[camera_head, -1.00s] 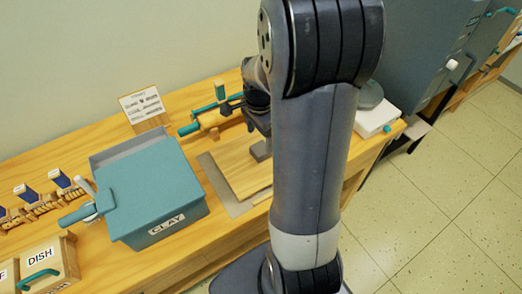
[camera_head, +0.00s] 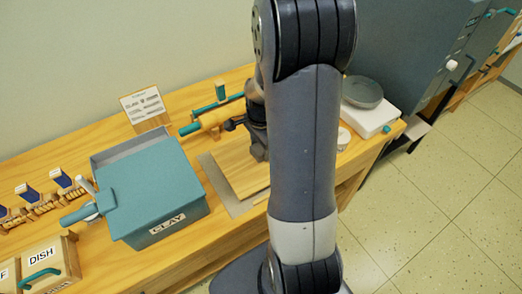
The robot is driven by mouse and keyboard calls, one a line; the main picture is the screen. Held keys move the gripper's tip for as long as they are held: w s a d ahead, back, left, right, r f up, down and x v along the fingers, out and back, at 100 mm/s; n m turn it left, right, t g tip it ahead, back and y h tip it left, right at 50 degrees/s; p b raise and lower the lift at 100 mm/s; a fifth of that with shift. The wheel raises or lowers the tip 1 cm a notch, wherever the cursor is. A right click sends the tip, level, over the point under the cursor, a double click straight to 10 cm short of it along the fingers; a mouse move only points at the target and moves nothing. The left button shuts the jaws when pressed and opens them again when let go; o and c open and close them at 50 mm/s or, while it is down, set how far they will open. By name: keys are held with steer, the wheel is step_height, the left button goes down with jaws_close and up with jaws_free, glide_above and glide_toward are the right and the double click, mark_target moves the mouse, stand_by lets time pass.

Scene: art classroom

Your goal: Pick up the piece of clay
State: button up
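A wooden board (camera_head: 238,176) lies on a grey mat on the bench. A small grey piece, which looks like the clay (camera_head: 259,153), is at the board's right side, partly covered by my arm. My dark gripper (camera_head: 254,138) is low over the board, right at the grey piece. My arm hides most of the gripper, so I cannot tell whether its fingers are apart or touch the piece. A teal box labelled CLAY (camera_head: 155,185) stands left of the board with its lid closed.
A scale with a round grey pan (camera_head: 363,92) and a small white round item (camera_head: 343,137) are to the right.

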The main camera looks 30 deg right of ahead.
steer(key=c, duration=0.7)
